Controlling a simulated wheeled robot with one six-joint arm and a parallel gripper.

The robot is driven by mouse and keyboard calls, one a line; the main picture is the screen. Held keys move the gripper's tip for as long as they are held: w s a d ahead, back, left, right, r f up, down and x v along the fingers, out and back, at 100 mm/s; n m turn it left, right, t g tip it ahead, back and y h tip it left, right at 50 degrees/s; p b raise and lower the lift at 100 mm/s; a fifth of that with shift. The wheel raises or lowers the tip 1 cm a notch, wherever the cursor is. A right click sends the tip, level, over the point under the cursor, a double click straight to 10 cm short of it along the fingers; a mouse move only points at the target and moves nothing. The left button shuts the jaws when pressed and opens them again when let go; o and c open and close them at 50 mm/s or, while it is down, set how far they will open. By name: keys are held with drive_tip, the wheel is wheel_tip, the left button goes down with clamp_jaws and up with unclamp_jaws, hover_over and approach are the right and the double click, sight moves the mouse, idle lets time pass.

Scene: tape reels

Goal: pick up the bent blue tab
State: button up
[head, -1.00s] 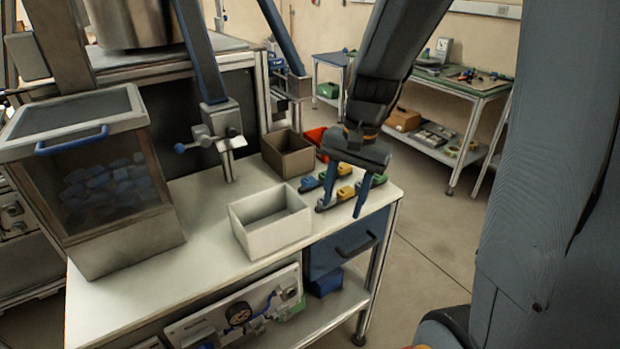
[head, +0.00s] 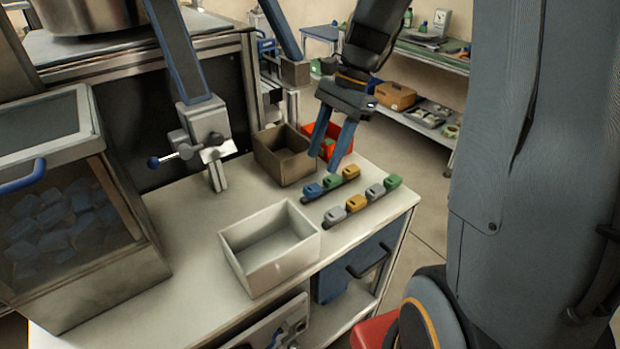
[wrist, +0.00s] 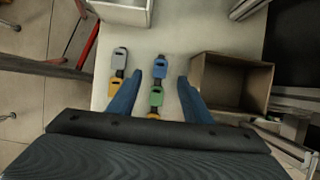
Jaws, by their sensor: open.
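A blue tab (head: 313,191) sits at the front left end of a row on the white bench top, with a green tab (head: 332,181) and a yellow tab (head: 350,171) behind it. I cannot tell whether the blue tab is bent. It also shows in the wrist view (wrist: 158,68), around the line between the fingertips and with the green tab (wrist: 157,98) nearer. My gripper (head: 326,163) is open and empty, its blue fingers pointing down above this row. In the wrist view, its fingertips (wrist: 160,76) lie either side of the row.
A second row has grey, yellow (head: 355,203) and green tabs, close on the right. An empty white bin (head: 270,278) stands in front. A brown bin (head: 283,165) and a red bin (head: 338,148) stand behind. A clamp post (head: 215,170) rises to the left.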

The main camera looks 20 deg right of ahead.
sight(312, 188)
drive_tip(key=x, duration=0.3)
drive_tip(key=shift+p, duration=0.4)
drive_tip(key=shift+p+x, duration=0.8)
drive_tip(key=shift+x, duration=1.55)
drive_tip(key=shift+d, duration=0.15)
drive_tip(key=c, duration=1.1)
